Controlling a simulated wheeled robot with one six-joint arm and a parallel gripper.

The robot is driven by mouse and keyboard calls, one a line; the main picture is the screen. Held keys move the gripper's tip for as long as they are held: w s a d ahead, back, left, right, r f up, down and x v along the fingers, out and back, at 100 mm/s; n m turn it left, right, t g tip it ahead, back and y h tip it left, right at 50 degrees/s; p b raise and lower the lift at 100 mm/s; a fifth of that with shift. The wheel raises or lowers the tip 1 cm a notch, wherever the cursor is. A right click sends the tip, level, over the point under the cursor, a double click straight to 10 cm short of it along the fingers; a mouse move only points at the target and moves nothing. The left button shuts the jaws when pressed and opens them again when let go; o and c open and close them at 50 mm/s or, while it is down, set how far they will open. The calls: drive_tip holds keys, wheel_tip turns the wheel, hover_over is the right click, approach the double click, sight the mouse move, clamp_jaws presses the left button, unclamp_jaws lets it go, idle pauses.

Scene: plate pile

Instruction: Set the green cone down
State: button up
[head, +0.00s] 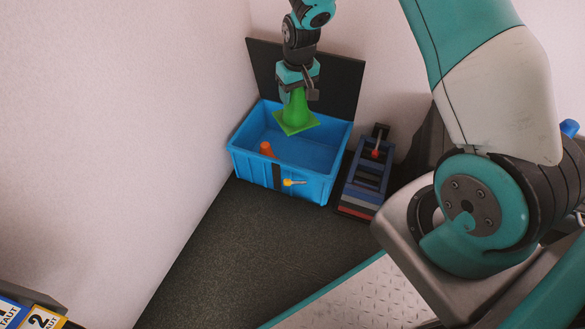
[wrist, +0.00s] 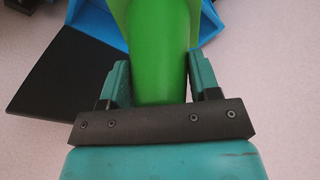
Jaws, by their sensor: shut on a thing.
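The green cone (head: 296,112) is upright in the head view, with its square base downward. My gripper (head: 298,90) is shut on the upper part of the cone and holds it over the blue bin (head: 304,188). In the wrist view the cone (wrist: 158,55) fills the space between the two teal fingers of my gripper (wrist: 158,85). The cone's base overlaps the bin's opening in the head view. I cannot tell exactly how high it is above the rim.
An orange object (head: 267,149) is inside the bin at the left. A yellow-handled item (head: 293,182) is at the bin's front. A dark blue rack (head: 367,181) stands right of the bin. A black panel (head: 335,80) rises behind. The dark floor (head: 235,245) in front is clear.

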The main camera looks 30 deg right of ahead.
drive_tip(key=w+d+f+b, duration=0.4)
drive_tip(key=w+f+b, duration=0.1)
drive_tip(key=f, duration=0.4)
drive_tip(key=w+d+f+b, duration=0.4)
drive_tip(key=f+b, duration=0.2)
drive_tip(key=f, duration=0.3)
drive_tip(key=w+d+f+b, duration=0.4)
drive_tip(key=w+f+b, duration=0.1)
drive_tip(key=f, duration=0.4)
drive_tip(key=shift+m, duration=0.3)
drive_tip(key=shift+s+a+f+b, duration=0.1)
drive_tip(key=shift+f+b, duration=1.6)
drive_tip(key=shift+f, duration=0.95)
drive_tip(key=shift+a+f+b, duration=0.1)
drive_tip(key=shift+f+b, duration=1.6)
drive_tip(key=shift+f, duration=0.9)
drive_tip(key=shift+f, duration=0.2)
drive_tip(key=o, duration=1.3)
drive_tip(key=shift+c, duration=0.2)
